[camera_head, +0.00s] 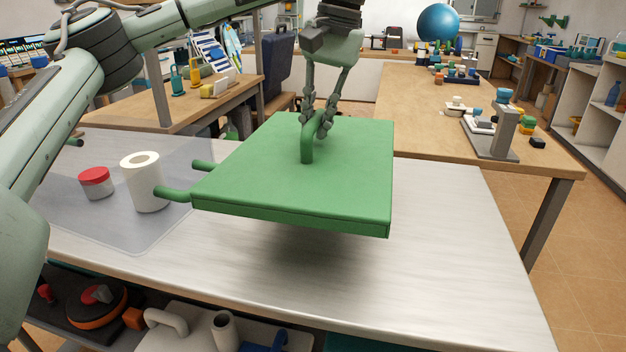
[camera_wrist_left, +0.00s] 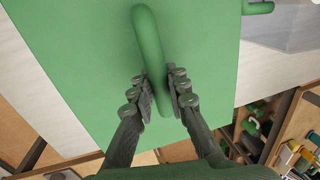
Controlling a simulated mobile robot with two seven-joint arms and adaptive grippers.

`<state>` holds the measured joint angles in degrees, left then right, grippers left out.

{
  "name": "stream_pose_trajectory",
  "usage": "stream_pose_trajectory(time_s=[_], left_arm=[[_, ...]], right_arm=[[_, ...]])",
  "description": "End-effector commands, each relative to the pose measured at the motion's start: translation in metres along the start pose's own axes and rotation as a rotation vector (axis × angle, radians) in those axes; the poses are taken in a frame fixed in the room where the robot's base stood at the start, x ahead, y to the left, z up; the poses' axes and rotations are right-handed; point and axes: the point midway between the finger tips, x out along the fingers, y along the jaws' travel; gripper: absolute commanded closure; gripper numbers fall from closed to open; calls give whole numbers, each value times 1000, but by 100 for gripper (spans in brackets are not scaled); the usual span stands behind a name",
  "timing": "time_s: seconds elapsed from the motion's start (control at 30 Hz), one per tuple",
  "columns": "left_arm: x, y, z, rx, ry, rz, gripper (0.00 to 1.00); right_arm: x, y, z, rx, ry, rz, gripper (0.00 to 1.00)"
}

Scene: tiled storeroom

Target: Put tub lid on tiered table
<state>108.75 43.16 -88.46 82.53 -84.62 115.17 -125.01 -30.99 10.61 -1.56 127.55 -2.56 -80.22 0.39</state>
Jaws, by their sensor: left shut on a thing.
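The tub lid (camera_head: 270,180) is a flat green square panel with a curved handle on top and two green pegs on its left side. My left gripper (camera_head: 318,125) comes down from above and is shut on the lid's handle. The lid hangs level above a pale tiered table (camera_head: 450,290), with a shadow below it. In the left wrist view, the lid (camera_wrist_left: 80,60) fills much of the picture and the left gripper's fingers (camera_wrist_left: 162,95) close on both sides of the handle. The right gripper is not in view.
A white roll (camera_head: 146,190) and a red-lidded jar (camera_head: 96,183) stand on a clear mat at the table's left. The lower shelf holds several items, including a grey moulded piece (camera_head: 190,335). The table top's right side is bare. A wooden bench (camera_head: 430,110) stands behind.

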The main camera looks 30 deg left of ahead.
Motion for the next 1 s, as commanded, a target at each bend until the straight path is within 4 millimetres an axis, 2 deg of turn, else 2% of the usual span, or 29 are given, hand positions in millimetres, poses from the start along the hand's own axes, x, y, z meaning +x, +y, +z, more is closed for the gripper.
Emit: stream_pose_trajectory(time_s=[0.17, 0.3, 0.53, 0.63, 0.77, 1.0], left_arm=[[12, 25, 5, 7, -2, -1, 100], [23, 60, 11, 8, -1, -1, 100], [40, 109, 21, 5, -1, -1, 100], [44, 121, 23, 2, -1, -1, 100], [48, 126, 23, 1, 0, 0, 100], [79, 131, 24, 0, -1, -2, 100]], right_arm=[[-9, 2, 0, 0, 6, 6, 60], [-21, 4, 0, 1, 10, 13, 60], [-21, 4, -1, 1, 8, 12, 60], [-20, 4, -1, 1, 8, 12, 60], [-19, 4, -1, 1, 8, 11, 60], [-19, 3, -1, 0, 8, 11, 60]])
